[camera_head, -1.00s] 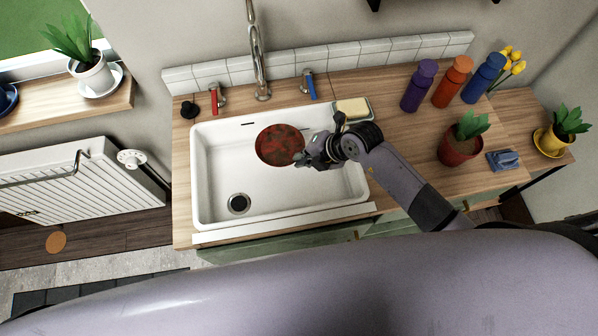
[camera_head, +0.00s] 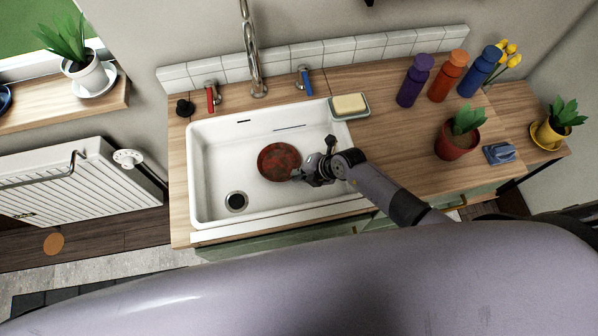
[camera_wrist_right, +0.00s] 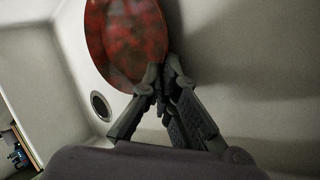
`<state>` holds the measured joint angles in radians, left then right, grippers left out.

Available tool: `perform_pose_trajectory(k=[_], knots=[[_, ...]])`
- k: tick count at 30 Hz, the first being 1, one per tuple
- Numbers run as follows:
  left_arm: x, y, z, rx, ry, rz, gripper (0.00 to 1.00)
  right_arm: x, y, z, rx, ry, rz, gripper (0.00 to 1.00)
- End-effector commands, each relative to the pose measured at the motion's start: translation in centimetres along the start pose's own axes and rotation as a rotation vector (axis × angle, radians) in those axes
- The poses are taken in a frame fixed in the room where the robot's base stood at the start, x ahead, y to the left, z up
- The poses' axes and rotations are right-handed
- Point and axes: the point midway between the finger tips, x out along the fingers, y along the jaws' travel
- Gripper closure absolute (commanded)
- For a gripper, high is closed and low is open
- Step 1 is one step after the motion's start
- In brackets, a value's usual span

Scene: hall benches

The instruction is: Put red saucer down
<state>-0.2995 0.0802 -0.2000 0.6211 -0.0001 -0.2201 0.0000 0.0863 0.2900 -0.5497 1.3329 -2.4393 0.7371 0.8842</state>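The red saucer (camera_head: 279,161), with dark stains, is in the white sink (camera_head: 209,200), over the basin toward its middle. My right gripper (camera_head: 300,174) reaches in from the right, at the saucer's near right edge. In the right wrist view the gripper's fingertips (camera_wrist_right: 165,84) close together on the rim of the saucer (camera_wrist_right: 127,38). I cannot tell whether the saucer touches the sink floor. My left gripper does not show.
The drain (camera_head: 236,201) is at the sink's near left. A tap (camera_head: 252,60) stands behind the sink. A soap dish (camera_head: 349,106) sits at the back right rim. A potted plant (camera_head: 456,143) and several bottles stand on the right counter.

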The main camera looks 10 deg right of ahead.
Motion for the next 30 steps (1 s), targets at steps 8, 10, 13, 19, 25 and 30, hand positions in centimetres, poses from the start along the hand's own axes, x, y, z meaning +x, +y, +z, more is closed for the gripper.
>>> perform_pose_trajectory(k=[8, 10, 13, 19, 25, 30], knots=[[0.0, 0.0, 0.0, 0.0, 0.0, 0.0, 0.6, 0.0, -0.1, 0.0, 0.0, 0.0, -0.001, 0.87], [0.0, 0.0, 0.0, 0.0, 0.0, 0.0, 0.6, 0.0, -0.1, 0.0, 0.0, 0.0, -0.001, 0.87], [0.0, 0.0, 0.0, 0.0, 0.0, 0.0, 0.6, 0.0, -0.1, 0.0, 0.0, 0.0, -0.001, 0.87], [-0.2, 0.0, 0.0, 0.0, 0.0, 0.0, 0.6, -1.2, 0.0, 0.1, -0.001, -0.001, 0.0, 0.87], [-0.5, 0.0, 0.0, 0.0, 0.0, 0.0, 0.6, -4.8, -0.1, 0.1, -0.002, -0.002, -0.001, 0.87], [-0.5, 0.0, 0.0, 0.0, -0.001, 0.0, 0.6, -8.1, -0.1, 0.0, -0.001, -0.001, 0.0, 0.87]])
